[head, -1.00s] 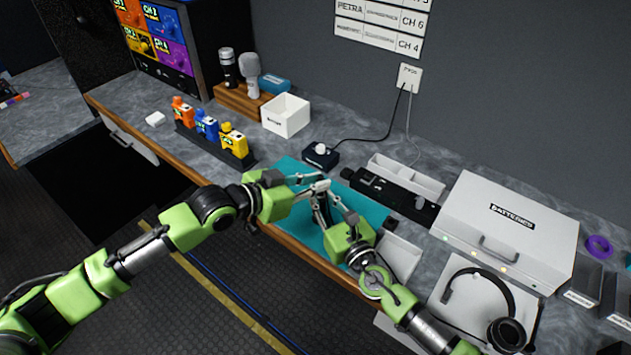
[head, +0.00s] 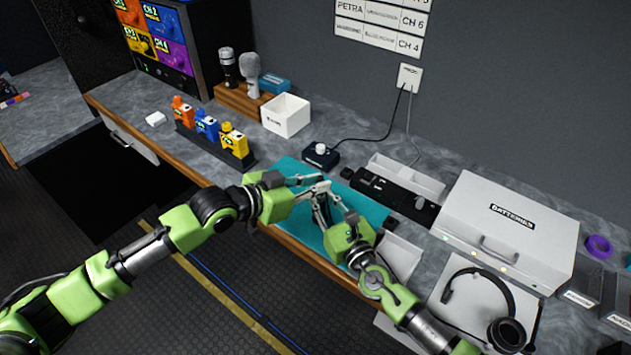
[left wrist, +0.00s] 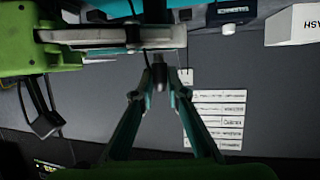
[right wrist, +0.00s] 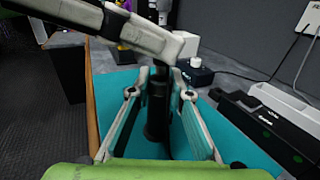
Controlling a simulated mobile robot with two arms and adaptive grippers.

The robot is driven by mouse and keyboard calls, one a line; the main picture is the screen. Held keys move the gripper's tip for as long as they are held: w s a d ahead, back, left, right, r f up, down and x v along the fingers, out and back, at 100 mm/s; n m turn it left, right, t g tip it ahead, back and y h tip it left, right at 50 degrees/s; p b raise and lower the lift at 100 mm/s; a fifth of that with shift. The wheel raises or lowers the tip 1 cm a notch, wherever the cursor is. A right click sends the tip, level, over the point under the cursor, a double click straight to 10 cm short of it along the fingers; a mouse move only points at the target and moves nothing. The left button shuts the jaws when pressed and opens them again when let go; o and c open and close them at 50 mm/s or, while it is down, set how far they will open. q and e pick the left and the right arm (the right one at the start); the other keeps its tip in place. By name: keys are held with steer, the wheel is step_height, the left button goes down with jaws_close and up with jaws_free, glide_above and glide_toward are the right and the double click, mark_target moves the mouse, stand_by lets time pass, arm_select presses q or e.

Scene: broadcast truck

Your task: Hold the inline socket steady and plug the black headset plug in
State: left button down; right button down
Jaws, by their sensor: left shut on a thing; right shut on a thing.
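My left gripper (head: 316,184) and my right gripper (head: 322,194) meet above the teal mat (head: 290,172). In the right wrist view my right gripper (right wrist: 160,88) is shut on an upright black cylindrical part (right wrist: 157,118). The left fingers cross just above that part. In the left wrist view my left gripper (left wrist: 160,76) is shut on a small dark part, mostly hidden between the fingertips. I cannot tell which part is the plug and which the inline socket, or whether they are joined. The black headset (head: 505,333) lies at the front right.
A dark box with a white knob (head: 320,155) stands behind the mat. A black strip (head: 395,197), a white tray (head: 410,176) and the batteries case (head: 510,225) are to the right. Colored packs (head: 207,124) and a white bin (head: 286,116) stand to the left.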

arm_select(q)
steer(key=shift+f, duration=0.95)
steer(key=c, duration=1.9)
jaws_free()
steer(key=v, duration=1.2)
arm_select(e)
steer(key=c, duration=1.8)
jaws_free()
